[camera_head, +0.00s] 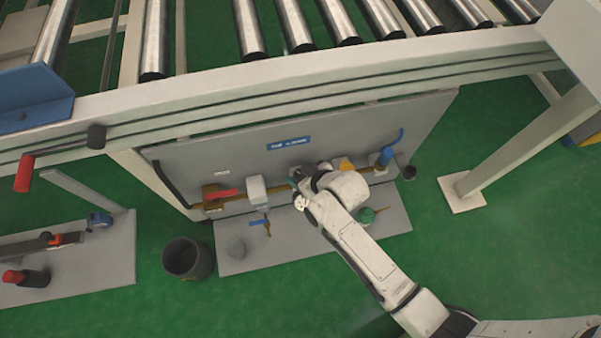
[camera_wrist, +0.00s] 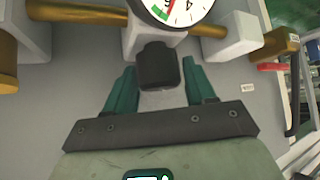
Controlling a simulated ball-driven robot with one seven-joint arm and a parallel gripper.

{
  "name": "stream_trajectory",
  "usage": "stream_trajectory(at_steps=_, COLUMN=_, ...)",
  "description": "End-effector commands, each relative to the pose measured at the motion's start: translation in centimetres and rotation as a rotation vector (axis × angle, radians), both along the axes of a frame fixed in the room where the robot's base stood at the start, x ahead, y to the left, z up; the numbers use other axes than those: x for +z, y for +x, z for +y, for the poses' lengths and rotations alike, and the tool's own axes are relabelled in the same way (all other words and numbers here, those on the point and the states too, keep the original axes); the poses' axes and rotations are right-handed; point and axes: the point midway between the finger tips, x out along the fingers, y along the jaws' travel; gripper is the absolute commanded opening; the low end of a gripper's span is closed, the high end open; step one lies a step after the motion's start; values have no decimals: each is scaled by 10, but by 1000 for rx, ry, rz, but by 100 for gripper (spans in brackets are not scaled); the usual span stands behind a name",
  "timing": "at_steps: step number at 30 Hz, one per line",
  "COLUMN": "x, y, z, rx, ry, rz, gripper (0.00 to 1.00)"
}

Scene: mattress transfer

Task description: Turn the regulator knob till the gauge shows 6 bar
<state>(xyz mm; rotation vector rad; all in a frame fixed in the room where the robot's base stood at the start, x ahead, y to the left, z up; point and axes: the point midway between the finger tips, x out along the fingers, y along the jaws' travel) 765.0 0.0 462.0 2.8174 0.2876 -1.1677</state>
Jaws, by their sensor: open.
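The dark regulator knob (camera_wrist: 157,66) is in the wrist view, below a white body on a brass pipe. The round gauge (camera_wrist: 178,8) sits just above it, with a white face and a green band. The picture's top edge cuts the gauge, and I cannot read its needle. My gripper (camera_wrist: 160,88) is open, with one teal finger to the left of the knob and one to the right. The knob's lower end lies between the fingers, with gaps at both sides. In the head view my wrist hides the knob and gauge.
A grey panel (camera_head: 365,127) carries the brass pipe, a red-handled valve (camera_head: 221,194), a white box (camera_head: 256,188) and a blue part (camera_head: 385,157). The conveyor frame (camera_head: 330,75) runs above. A dark bin (camera_head: 187,258) stands on the green floor.

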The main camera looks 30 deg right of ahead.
Motion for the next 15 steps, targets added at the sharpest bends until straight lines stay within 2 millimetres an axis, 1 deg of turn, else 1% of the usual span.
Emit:
stream_trajectory(at_steps=2, x=0, y=0, z=0, rx=0, ry=0, rz=0, gripper=55)
stream_trajectory(at_steps=13, x=0, y=0, z=0, rx=0, ry=0, rz=0, gripper=19)
stream_trajectory(at_steps=15, x=0, y=0, z=0, rx=-1, ry=1, rz=0, gripper=18)
